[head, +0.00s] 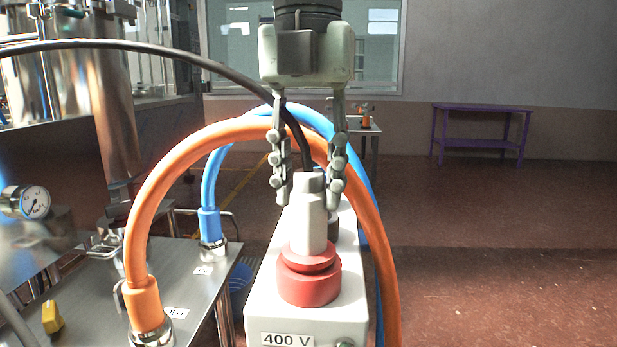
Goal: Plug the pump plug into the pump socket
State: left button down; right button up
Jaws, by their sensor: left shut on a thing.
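The pump plug (309,222) has a pale grey body with a red collar at its lower end, and a black cable runs from its top. It stands roughly upright at the red pump socket (310,288), on the white box marked 400 V. The red collar appears to meet the socket's rim; I cannot tell how deep the plug sits. My left gripper (310,190) comes down from above, shut on the plug's upper part with one finger on each side. My right gripper is not in view.
An orange hose (152,195) arches behind the plug and down the box's right side. A blue hose (209,190) arches behind it. A steel table (95,290) with a yellow knob (52,317) stands left. Open floor lies right, with a purple table (480,145) far back.

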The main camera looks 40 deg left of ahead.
pick_arm(q)
jog(key=shift+f, duration=0.1)
jog(key=c, duration=1)
grip_release()
jog(key=shift+o, duration=0.2)
notch_tip(320, 180, up, 12)
